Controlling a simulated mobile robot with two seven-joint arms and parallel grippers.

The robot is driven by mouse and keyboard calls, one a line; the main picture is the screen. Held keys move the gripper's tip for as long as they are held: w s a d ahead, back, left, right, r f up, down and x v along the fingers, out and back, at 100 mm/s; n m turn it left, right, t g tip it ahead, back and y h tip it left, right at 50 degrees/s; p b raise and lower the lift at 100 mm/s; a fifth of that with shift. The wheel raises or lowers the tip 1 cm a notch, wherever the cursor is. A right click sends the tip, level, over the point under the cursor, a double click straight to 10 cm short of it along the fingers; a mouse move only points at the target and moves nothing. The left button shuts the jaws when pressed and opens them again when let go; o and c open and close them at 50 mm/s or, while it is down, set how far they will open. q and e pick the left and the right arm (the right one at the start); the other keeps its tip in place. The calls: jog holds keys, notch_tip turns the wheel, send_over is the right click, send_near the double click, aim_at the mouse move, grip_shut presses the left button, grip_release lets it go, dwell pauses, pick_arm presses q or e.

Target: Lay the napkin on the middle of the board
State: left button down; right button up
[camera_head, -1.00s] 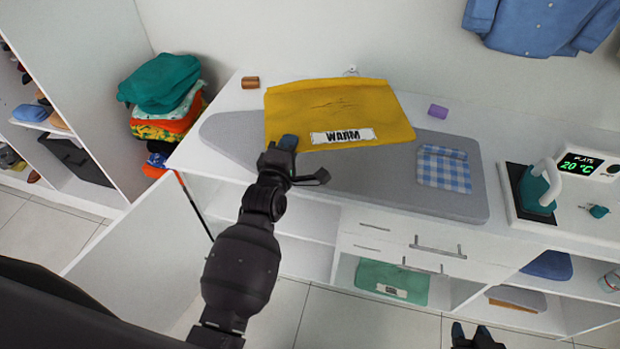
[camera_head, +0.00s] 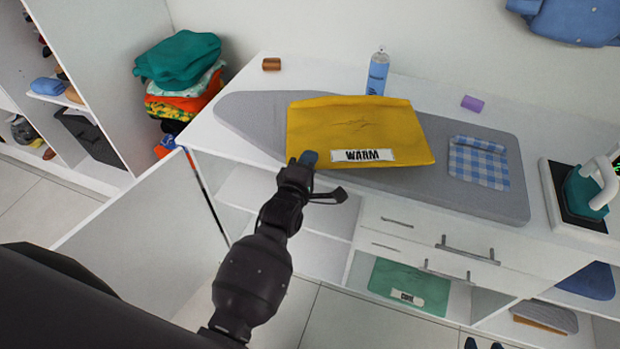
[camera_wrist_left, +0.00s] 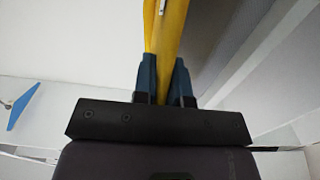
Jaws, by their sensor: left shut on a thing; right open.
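The napkin (camera_head: 480,165), blue-and-white checked and folded, lies on the right part of the grey ironing board (camera_head: 400,188). My left gripper (camera_head: 308,160) is shut on the near left edge of a yellow bag (camera_head: 345,125) labelled WARM. The bag spans the left and middle of the board, left of the napkin; whether it touches the board is unclear. In the left wrist view the yellow cloth (camera_wrist_left: 168,50) stands between the two blue fingers (camera_wrist_left: 165,80). My right gripper (camera_head: 485,344) shows only its open fingertips at the bottom edge, away from the napkin.
A blue spray bottle (camera_head: 377,72) stands behind the bag. A brown block (camera_head: 271,64) and a purple block (camera_head: 472,103) lie on the counter. An iron (camera_head: 588,190) stands at right. A green bag (camera_head: 410,285) lies on a low shelf. Folded clothes (camera_head: 180,75) are stacked at left.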

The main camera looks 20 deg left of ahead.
pick_arm(q)
jog(key=shift+f, duration=0.2)
notch_tip(320, 180, down, 4)
jog(key=b, duration=0.3)
jog(key=shift+f, duration=0.15)
jog(key=c, duration=1.2)
grip_release()
pick_arm(e)
jog(key=f, duration=0.4)
jog(key=shift+s, duration=0.4)
pick_arm(q)
jog(key=shift+o, duration=0.2)
jog(key=s, duration=1.2)
jog(key=shift+a, duration=0.2)
pick_arm(e)
jog(key=shift+r, duration=0.35)
